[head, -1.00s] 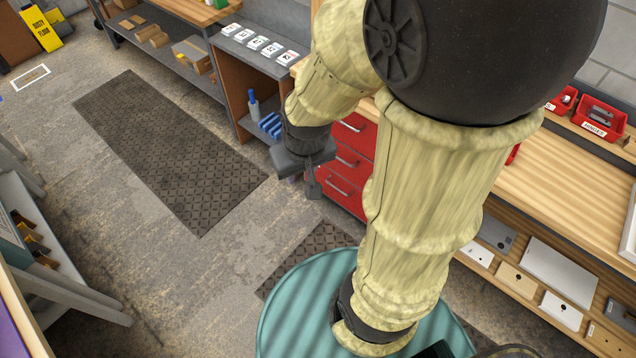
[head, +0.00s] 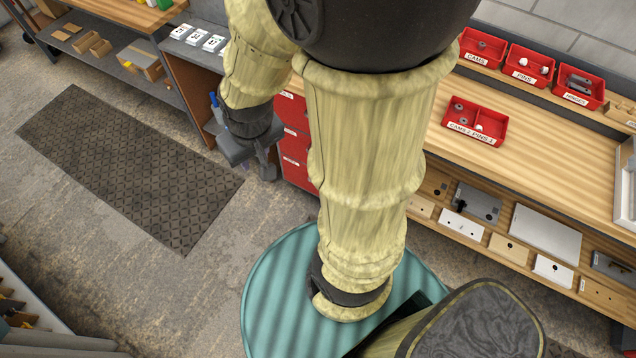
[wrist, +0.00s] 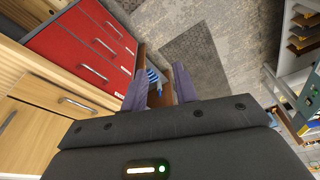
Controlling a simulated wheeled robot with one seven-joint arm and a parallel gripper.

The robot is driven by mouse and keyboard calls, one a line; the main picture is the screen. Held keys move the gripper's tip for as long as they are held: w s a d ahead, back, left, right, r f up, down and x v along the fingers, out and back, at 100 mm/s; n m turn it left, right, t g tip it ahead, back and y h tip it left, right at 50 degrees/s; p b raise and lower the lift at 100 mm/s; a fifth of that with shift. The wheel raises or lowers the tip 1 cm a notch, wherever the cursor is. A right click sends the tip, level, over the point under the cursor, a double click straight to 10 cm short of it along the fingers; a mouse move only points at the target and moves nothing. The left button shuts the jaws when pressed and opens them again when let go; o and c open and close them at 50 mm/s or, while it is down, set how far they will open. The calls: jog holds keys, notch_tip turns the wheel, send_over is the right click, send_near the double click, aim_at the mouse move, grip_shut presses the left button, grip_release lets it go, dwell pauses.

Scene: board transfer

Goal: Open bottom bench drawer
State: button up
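The red drawer unit (head: 297,160) stands under the bench, partly hidden behind my arm in the head view. In the wrist view, red drawer fronts (wrist: 85,42) with silver bar handles fill the upper left and look shut. My gripper (head: 257,172) hangs just left of the red fronts in the head view. In the wrist view my gripper (wrist: 158,76) has its two fingers apart with nothing between them. The fingers are to the right of the drawer handles and apart from them. I cannot tell for certain which front is the bottom one.
Wooden fronts with handles (wrist: 68,92) adjoin the red ones in the wrist view. A grey shelf (head: 195,50) with number cards stands left of the drawers. Red bins (head: 475,122) sit on the wooden bench. A dark mat (head: 130,165) lies on open floor.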

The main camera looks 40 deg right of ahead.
jog(key=shift+s, duration=0.1)
jog(key=w+d+f+h+b, duration=0.1)
jog(key=w+f+b, duration=0.3)
jog(key=f+b, duration=0.6)
jog(key=w+d+f+t+b, duration=0.1)
jog(key=w+f+b, duration=0.4)
jog(key=f, duration=0.9)
jog(key=w+d+f+h+b, duration=0.1)
jog(key=w+f+b, duration=0.3)
jog(key=f+b, duration=0.65)
jog(key=d+f+n+t+h+b, duration=0.1)
jog(key=d+f+h+b, duration=0.3)
jog(key=f+b, duration=0.5)
jog(key=w+d+f+n+h+b, duration=0.1)
jog(key=d+f+h+b, duration=0.3)
jog(key=f+b, duration=0.6)
jog(key=d+f+n+t+h+b, duration=0.1)
jog(key=d+f+h+b, duration=0.3)
jog(key=f+b, duration=0.6)
notch_tip(320, 180, down, 11)
jog(key=d+n, duration=0.1)
jog(key=d, duration=0.1)
jog(key=shift+w+d+f+n+t+h, duration=0.2)
jog(key=shift+w+d+n+t+h, duration=0.05)
jog(key=shift+d+n+t+h, duration=0.05)
